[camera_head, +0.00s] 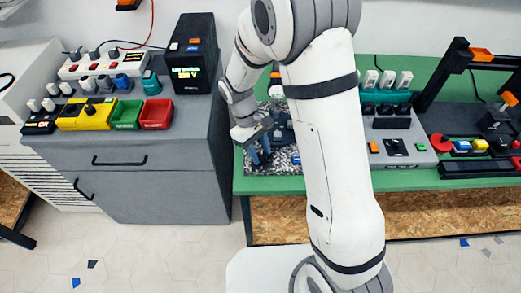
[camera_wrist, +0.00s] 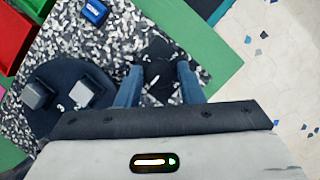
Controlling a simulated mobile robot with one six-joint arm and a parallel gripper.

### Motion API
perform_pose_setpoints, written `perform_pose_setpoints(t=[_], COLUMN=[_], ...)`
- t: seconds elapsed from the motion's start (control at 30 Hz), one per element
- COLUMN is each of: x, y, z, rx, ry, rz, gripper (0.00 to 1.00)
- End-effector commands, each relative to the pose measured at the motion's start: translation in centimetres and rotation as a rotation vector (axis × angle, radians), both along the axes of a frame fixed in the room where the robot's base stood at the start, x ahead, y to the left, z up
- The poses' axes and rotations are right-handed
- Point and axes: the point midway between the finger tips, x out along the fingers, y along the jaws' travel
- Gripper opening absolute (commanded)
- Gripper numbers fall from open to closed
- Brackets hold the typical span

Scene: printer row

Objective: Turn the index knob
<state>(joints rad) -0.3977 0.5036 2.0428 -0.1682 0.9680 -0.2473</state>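A small black part, which looks like the index knob (camera_wrist: 158,72), stands over a black-and-white speckled plate (camera_wrist: 205,45) in the wrist view. My gripper (camera_wrist: 160,72) has its two blue fingers apart, one on each side of this knob. I see no clear contact between fingers and knob. Left of it is a dark round disc (camera_wrist: 62,75) bearing two grey blocks. In the head view my gripper (camera_head: 259,154) is low over the speckled plate (camera_head: 288,168) at the left end of the green table; the knob cannot be made out there.
A blue block (camera_wrist: 95,11) lies near the plate's far edge. The green table (camera_head: 340,185) carries a grey button panel (camera_head: 405,150) right of my arm. The floor in front is clear.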

Motion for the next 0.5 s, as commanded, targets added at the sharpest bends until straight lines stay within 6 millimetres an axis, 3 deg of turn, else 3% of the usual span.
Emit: perform_pose_setpoints(t=[0.2,0.5], x=[-0.04,0.13], y=[-0.02,0.15], z=[-0.03,0.48], rx=[0.0,-0.001], ry=[0.001,0.0], rz=[-0.001,-0.001], gripper=[0.51,0.51])
